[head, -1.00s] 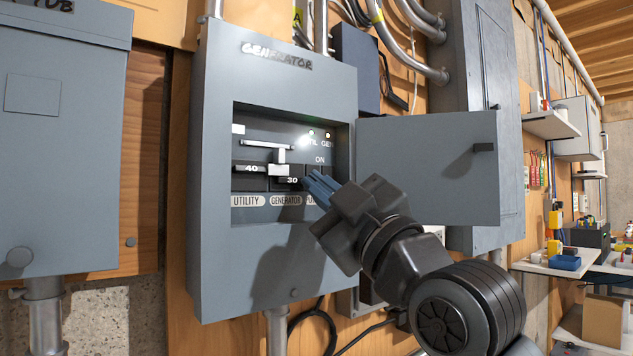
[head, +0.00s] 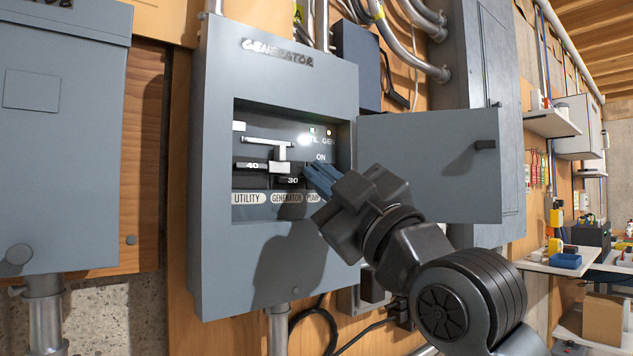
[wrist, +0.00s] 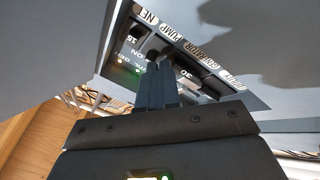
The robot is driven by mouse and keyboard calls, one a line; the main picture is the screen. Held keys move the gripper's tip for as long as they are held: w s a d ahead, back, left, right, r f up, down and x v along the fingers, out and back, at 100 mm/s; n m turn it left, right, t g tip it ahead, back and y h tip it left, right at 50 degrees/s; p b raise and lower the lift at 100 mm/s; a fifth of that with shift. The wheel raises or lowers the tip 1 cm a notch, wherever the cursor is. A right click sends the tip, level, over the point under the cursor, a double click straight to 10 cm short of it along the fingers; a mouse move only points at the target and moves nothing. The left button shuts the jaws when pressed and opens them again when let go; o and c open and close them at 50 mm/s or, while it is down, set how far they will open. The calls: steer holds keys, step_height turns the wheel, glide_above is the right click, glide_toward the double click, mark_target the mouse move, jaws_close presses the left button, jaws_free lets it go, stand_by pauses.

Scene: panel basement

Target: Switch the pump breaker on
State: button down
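The generator panel (head: 220,250) is a grey wall box with its door swung open to the right. Its recess holds a row of breakers above the labels UTILITY, GENERATOR and PUMP (head: 314,198). My gripper (head: 309,171) has its blue-grey fingers together, with their tips inside the recess above the PUMP label, below the word ON. The pump breaker (wrist: 154,46) is mostly hidden behind the fingers in the head view. In the wrist view the fingertips are at or just in front of it, near the PUMP label. I cannot tell whether they touch, or its lever position.
The open panel door (head: 430,165) stands just right of my gripper. A sliding interlock piece (head: 280,165) sits between the 40 and 30 breakers, left of the fingers. The recess edge is close around the fingers. A grey box (head: 60,150) is at the left.

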steer(key=shift+s+a, duration=0.1)
steer(key=shift+a, duration=0.1)
steer(key=s+d+b, duration=0.1)
steer(key=s+d, duration=0.3)
steer(key=s, duration=0.1)
steer(key=shift+s+f, duration=0.2)
steer(key=shift+s, duration=0.15)
stand_by(0.5)
steer(key=s+d+f+m+h, duration=0.3)
steer(key=f+m+h, duration=0.1)
steer(key=f, duration=0.6)
steer(key=s+d+f+m+h, duration=0.25)
steer(key=f+m, duration=0.25)
steer(key=f, duration=0.5)
steer(key=s+d+f+m+h, duration=0.3)
steer(key=s+f+m+h, duration=0.1)
steer(key=f, duration=0.7)
steer(key=s+d+f+m+g+h, duration=0.2)
steer(key=s+d+f+m, duration=0.1)
steer(key=s+f, duration=0.8)
steer(key=s+d+f+g, duration=0.1)
steer(key=s, duration=0.8)
steer(key=s+d+g, duration=0.2)
steer(key=s, duration=0.7)
steer(key=shift+s+f+h+p, duration=0.35)
steer(key=shift+h, duration=0.1)
